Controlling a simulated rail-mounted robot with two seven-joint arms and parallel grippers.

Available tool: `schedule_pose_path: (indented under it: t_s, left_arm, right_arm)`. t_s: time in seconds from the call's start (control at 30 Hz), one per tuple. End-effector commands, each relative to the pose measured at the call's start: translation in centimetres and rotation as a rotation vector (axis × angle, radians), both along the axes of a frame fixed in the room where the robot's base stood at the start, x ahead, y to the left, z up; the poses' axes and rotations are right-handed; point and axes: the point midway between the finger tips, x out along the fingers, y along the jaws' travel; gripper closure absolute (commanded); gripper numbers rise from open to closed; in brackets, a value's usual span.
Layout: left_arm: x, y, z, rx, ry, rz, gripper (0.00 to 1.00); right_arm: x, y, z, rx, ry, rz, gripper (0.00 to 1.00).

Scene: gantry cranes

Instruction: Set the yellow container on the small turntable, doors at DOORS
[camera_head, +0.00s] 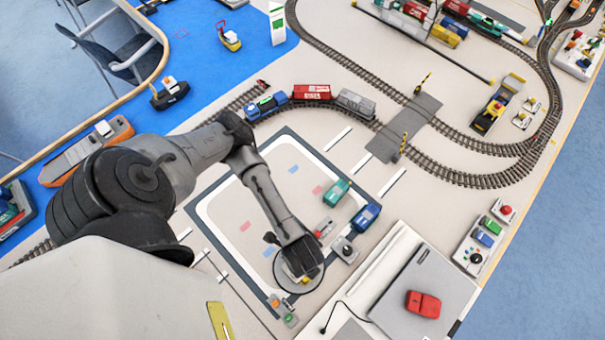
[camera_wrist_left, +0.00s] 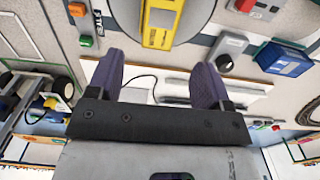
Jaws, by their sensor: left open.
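The yellow container (camera_wrist_left: 160,24) shows in the left wrist view on the round grey turntable (camera_wrist_left: 198,15), its upper end cut by the picture edge. In the head view only a small yellow part shows under my gripper, within the turntable's ring (camera_head: 318,285). My left gripper (camera_head: 302,264) is above the turntable. In the left wrist view its fingers (camera_wrist_left: 157,80) are wide apart with nothing between them; the container lies past the fingertips, apart from them. A small dark label (camera_wrist_left: 98,20) left of the turntable is not legible, and I cannot tell which end has doors. My right gripper is not in view.
A grey box with a knob (camera_head: 345,249) stands near the turntable, with blue (camera_head: 366,217) and green (camera_head: 336,191) containers beyond it. A small box with a green button (camera_head: 290,319) is in front. A laptop with a red item (camera_head: 423,304) lies to the right.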

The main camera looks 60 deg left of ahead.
Motion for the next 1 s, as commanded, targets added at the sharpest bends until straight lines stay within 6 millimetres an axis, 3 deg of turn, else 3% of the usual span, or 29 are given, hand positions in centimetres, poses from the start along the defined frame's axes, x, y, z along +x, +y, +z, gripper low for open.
schedule_pose_path:
  t_s: [0.27, 0.5, 0.63, 0.77, 1.0]
  left_arm:
    - [0.0, -0.8, 2.5, -0.023, -0.006, 0.004, 0.27]
    - [0.9, -7.2, 5.9, -0.254, -0.081, 0.122, 0.27]
    - [2.6, -8.6, 8.4, -0.380, -0.145, 0.299, 0.27]
    - [3.9, -6.4, 9.3, -0.421, -0.198, 0.519, 0.27]
    - [2.8, 1.6, 8.0, -0.322, -0.252, 0.875, 0.27]
  right_arm:
    - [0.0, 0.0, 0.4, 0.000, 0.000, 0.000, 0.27]
    - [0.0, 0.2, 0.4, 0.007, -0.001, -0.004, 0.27]
    - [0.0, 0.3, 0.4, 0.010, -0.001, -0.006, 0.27]
    - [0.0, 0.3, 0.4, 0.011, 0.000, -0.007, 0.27]
    - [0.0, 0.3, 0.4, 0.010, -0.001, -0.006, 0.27]
